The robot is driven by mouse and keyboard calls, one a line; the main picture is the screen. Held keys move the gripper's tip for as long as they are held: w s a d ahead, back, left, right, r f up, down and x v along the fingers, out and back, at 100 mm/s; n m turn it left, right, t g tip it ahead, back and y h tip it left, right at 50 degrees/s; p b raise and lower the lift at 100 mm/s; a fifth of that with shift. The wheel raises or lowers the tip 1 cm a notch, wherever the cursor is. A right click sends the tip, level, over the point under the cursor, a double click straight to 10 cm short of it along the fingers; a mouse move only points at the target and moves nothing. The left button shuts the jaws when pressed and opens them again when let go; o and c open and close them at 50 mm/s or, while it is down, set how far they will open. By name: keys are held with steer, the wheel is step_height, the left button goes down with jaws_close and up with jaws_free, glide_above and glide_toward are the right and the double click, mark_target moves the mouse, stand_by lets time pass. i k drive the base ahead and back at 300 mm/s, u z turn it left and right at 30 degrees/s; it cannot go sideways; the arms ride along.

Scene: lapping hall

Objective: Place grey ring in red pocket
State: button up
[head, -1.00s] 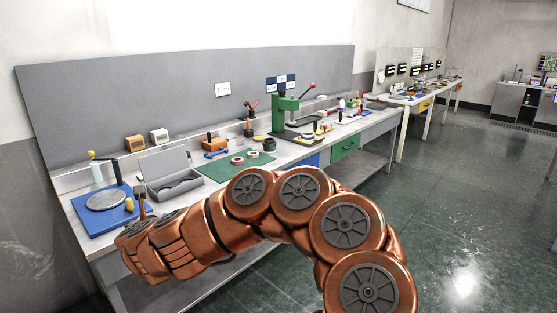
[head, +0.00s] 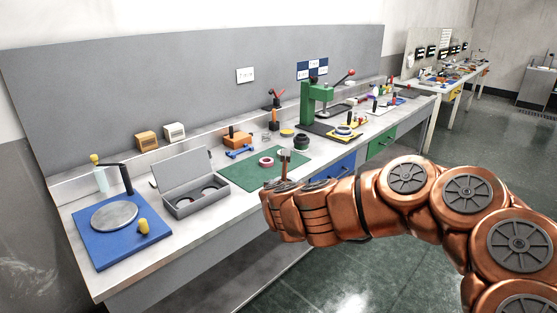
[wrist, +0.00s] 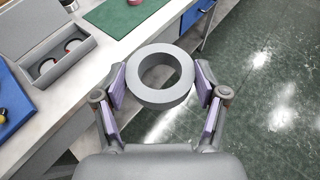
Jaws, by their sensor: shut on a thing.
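In the wrist view my gripper (wrist: 160,76) is shut on a thick grey ring (wrist: 158,98), with a purple-lined finger on each side. The ring is held clear of the bench, above its front edge and the floor. An open grey case (head: 196,207) lies on the bench in the head view, and left of the ring in the wrist view (wrist: 62,82). In the head view the ring cannot be made out clearly.
A green mat (head: 240,177) with a pinkish-red ring (head: 266,162) lies right of the case. A blue board (head: 100,245) with a grey disc is at left. A green press (head: 318,105) stands farther along. The case's lid stands raised at its back.

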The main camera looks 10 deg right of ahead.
mark_target(186, 204)
steer(key=u, duration=0.4)
steer(key=i, duration=0.95)
steer(key=u, duration=0.7)
